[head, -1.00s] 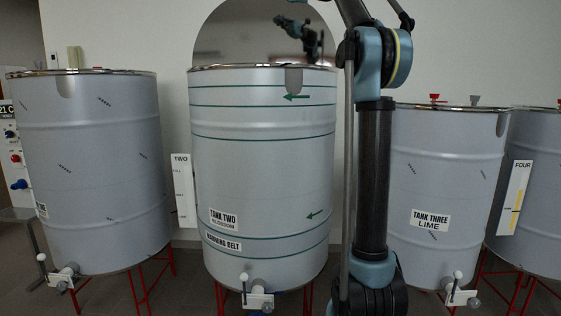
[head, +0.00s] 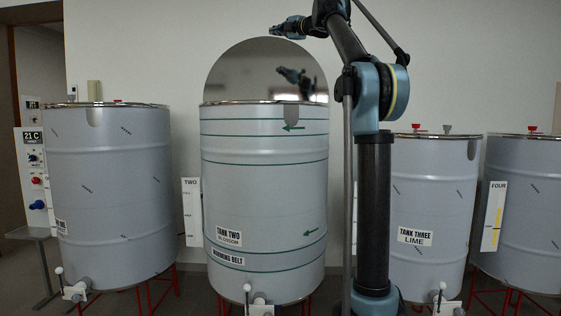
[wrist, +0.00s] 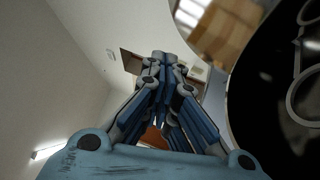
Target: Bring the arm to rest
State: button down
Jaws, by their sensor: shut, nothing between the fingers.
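My gripper (head: 274,30) is high in the head view, pointing left, above and in front of the rounded top of a shiny panel. My arm rises on the right and bends over to the left to reach it. In the wrist view my gripper (wrist: 163,60) shows its fingers drawn together, with nothing held between them. It is well above the rim of tank two (head: 264,160) and apart from it.
A shiny arched panel (head: 235,75) stands behind tank two and reflects my arm. Tank three (head: 428,190) and another tank (head: 525,210) stand right; one more tank (head: 110,200) stands left, beside a control panel (head: 32,165). Bare wall surrounds my gripper.

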jog(key=s+d+f+m+t+h, duration=0.1)
jog(key=d+f+m+t+h, duration=0.3)
jog(key=d+f+m+h, duration=0.9)
jog(key=s+d+f+m+g+h, duration=0.1)
jog(key=s+d+f+m+g, duration=0.2)
jog(key=f, duration=0.5)
jog(key=s+d+f+m+h, duration=0.1)
jog(key=s+d+f+m, duration=0.2)
jog(key=f, duration=0.4)
jog(key=s+d+f+m+g+h, duration=0.1)
jog(key=s+d+f+m+g, duration=0.1)
jog(key=s+d+f, duration=0.45)
jog(key=s+f+m+g, duration=0.25)
jog(key=s+f, duration=0.45)
jog(key=f, duration=0.7)
jog(key=s+f+m+g, duration=0.25)
jog(key=s+f, duration=0.35)
jog(key=f, duration=0.7)
jog(key=s+a+f+g+y, duration=0.1)
jog(key=s+a+f+g, duration=0.1)
jog(key=s+f, duration=0.9)
jog(key=s+a+f+m+g+y, duration=0.1)
jog(key=s+a+f+g, duration=0.2)
jog(key=s+f, duration=0.8)
notch_tip(320, 180, down, 4)
jog(key=shift+s+r+m+g+y, duration=0.1)
jog(key=shift+s+m+g+y, duration=0.25)
jog(key=shift+g, duration=0.35)
jog(key=shift+w, duration=0.1)
